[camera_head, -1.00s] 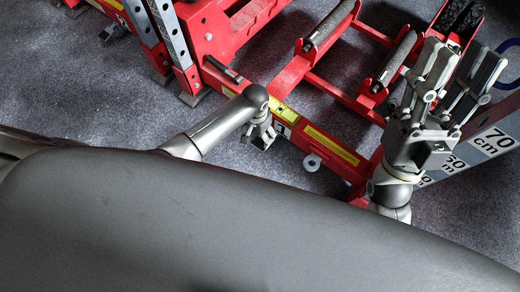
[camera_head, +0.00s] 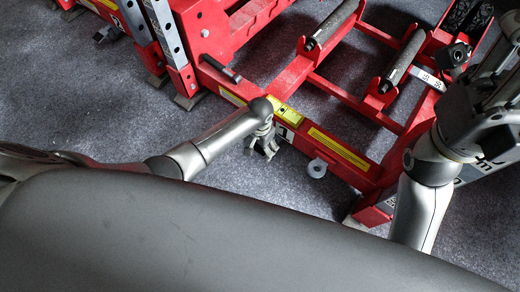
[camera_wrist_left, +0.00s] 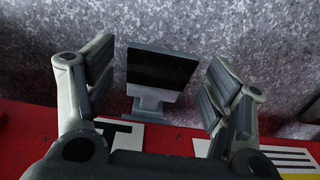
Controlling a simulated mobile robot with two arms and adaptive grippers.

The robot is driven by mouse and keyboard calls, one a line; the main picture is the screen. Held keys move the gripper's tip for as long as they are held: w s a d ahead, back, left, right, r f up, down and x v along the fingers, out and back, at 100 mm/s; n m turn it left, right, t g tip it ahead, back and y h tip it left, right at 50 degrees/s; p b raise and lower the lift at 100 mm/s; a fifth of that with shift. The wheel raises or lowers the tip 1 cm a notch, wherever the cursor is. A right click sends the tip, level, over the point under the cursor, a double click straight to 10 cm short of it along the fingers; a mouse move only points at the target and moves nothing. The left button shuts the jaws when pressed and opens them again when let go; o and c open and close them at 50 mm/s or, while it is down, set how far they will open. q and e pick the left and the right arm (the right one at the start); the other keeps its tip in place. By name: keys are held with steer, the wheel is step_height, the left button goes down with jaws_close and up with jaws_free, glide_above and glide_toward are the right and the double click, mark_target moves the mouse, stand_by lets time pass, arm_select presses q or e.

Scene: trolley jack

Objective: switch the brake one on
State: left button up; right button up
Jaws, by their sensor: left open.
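A small pedal with a black face and grey rim (camera_wrist_left: 160,72), which looks like the brake, sticks out from the red frame in the left wrist view. The two fingers of my left gripper (camera_wrist_left: 158,95) stand apart on either side of it, with gaps showing. In the head view my left gripper (camera_head: 264,142) is low at the near side of the red trolley jack frame (camera_head: 300,140). The pedal cannot be told apart from the gripper there. My right gripper (camera_head: 495,85) is at the right edge, partly cut off; its fingertips are not clear.
The red frame carries dark rollers (camera_head: 402,60) and a yellow label (camera_head: 338,148). A light grey tab with a hole (camera_head: 317,168) juts out right of my left gripper. Upright posts (camera_head: 170,35) stand at upper left. Speckled grey floor (camera_head: 110,110) is clear at left.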

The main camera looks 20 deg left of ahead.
arm_select(q)
steer(key=shift+f, duration=0.65)
steer(key=c, duration=1.5)
